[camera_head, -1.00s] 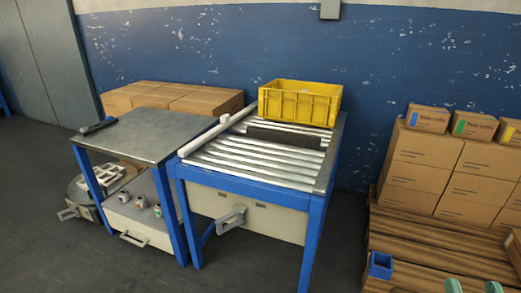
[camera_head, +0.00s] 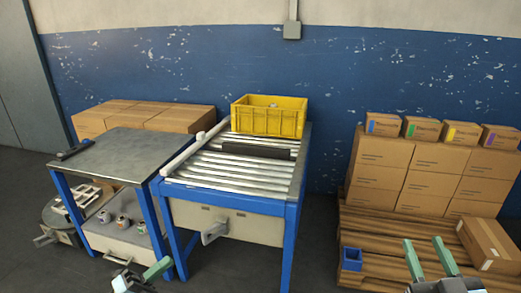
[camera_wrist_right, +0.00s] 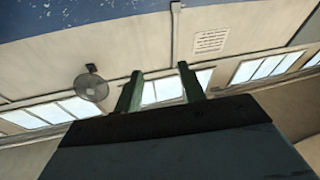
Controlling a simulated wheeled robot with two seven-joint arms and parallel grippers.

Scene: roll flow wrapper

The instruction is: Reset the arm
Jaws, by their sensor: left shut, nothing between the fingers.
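My left gripper (camera_head: 158,268) is at the bottom of the head view, in front of the roller table's left legs. Its green fingers are together with nothing between them. My right gripper (camera_head: 430,260) is at the bottom right of the head view, in front of the pallet. Its two green fingers stand apart and point up, with nothing between them. The right wrist view also shows the right gripper (camera_wrist_right: 160,88) with its fingers apart, facing the upper wall and windows.
The roller table (camera_head: 235,185) holds a yellow crate (camera_head: 268,122) and a white roll (camera_head: 195,146). A metal side table (camera_head: 125,152) stands left of it. Stacked cartons (camera_head: 380,160) stand on a wooden pallet (camera_head: 390,235) with a small blue bin (camera_head: 351,258). Grey floor is clear in front.

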